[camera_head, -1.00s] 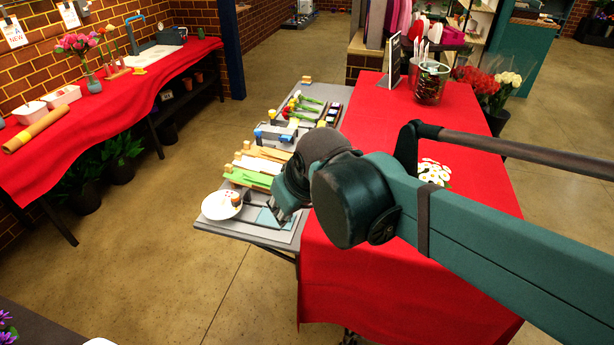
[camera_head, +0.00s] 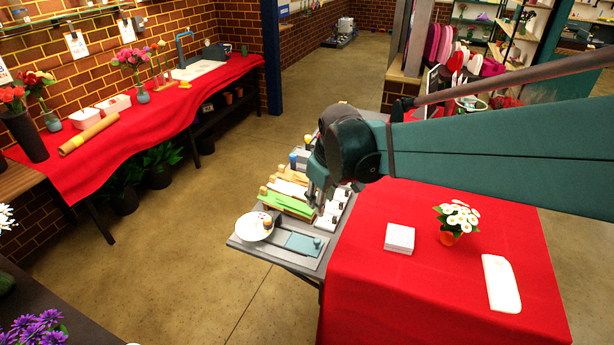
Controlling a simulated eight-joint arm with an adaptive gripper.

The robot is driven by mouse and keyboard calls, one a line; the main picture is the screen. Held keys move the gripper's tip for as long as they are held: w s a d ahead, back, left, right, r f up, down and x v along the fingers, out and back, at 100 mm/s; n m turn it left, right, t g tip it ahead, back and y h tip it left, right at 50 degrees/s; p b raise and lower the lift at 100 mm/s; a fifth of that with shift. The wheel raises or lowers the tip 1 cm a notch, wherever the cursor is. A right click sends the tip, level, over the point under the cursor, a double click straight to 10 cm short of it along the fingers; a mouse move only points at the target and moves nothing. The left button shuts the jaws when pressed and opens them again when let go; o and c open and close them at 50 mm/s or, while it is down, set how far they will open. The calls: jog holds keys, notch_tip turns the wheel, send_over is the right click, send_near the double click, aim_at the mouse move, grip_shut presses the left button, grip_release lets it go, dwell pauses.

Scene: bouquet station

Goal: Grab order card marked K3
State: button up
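I cannot read a K3 mark on anything here. White cards hang on the brick wall at the upper left: one card (camera_head: 76,43) with dark print and another card (camera_head: 138,25) to its right. A third card (camera_head: 4,73) is cut by the left edge. Their writing is too small to tell. My gripper (camera_head: 318,198) points down over the grey side table (camera_head: 262,250), beside the coloured wrapping items. It is small and partly hidden by my arm, so its opening does not show. It is far from the wall cards.
A white plate (camera_head: 254,228) and a teal pad (camera_head: 303,244) lie on the grey table. The red-covered table (camera_head: 400,290) holds a white stack (camera_head: 399,238), potted daisies (camera_head: 456,221) and a white cloth (camera_head: 500,283). Open floor separates it from the red-draped bench (camera_head: 190,105).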

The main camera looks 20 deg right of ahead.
jog(key=w+d+f+n+g+p, duration=0.1)
jog(key=w+d+f+n+p, duration=0.1)
jog(key=w+d+p, duration=0.3)
jog(key=n+g+p, duration=0.3)
jog(key=p, duration=0.1)
send_over(340, 204)
jog(key=shift+y, duration=0.3)
jog(key=shift+w+f, duration=0.1)
jog(key=shift+f, duration=3.3)
jog(key=shift+f, duration=0.1)
jog(key=shift+f+b, duration=0.3)
jog(key=shift+f, duration=0.95)
jog(key=shift+f, duration=0.1)
jog(key=shift+w+d+f, duration=0.1)
jog(key=shift+f, duration=2.35)
